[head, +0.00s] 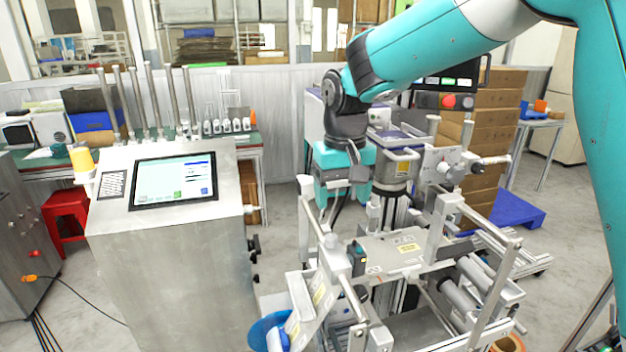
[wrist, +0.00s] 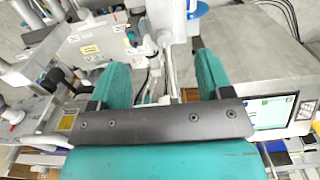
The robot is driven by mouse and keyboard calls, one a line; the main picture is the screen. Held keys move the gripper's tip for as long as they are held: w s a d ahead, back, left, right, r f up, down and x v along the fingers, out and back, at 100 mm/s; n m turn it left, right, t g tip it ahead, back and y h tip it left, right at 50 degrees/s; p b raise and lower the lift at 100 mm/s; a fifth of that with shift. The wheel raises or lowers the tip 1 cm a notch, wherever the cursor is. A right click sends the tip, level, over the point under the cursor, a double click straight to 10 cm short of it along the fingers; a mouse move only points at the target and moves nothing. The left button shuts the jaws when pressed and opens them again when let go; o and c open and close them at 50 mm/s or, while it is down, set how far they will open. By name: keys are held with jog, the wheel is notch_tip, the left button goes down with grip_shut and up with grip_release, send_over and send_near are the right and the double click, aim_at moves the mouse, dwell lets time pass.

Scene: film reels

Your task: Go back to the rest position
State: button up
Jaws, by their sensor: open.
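My teal arm reaches in from the upper right of the head view and bends down over the silver machine (head: 405,245). My gripper (head: 345,205) hangs at its end, pointing down between the screen cabinet and the machine. In the wrist view my gripper (wrist: 163,70) shows two teal fingers spread wide apart, with nothing held between them. Machine parts and floor show beyond the fingers, and I cannot tell how near they are. A blue reel (head: 262,332) sits low at the machine's front left, partly cut off by the frame.
A steel cabinet with a touchscreen (head: 174,180) stands to the left, with tall metal posts behind it. Brown boxes (head: 490,130) are stacked behind the machine near a blue pallet (head: 515,208). A red stool (head: 68,215) stands at far left. Open floor lies at the right.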

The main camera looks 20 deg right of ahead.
jog(key=s+a+n+y, duration=0.2)
jog(key=s+n, duration=0.1)
jog(key=s, duration=1)
jog(key=s+a+r+n+y, duration=0.1)
jog(key=s+n, duration=0.3)
jog(key=s, duration=0.8)
jog(key=shift+s+a+r+y, duration=0.3)
jog(key=shift+a+y, duration=0.3)
jog(key=shift+a, duration=0.3)
jog(key=shift+c, duration=0.4)
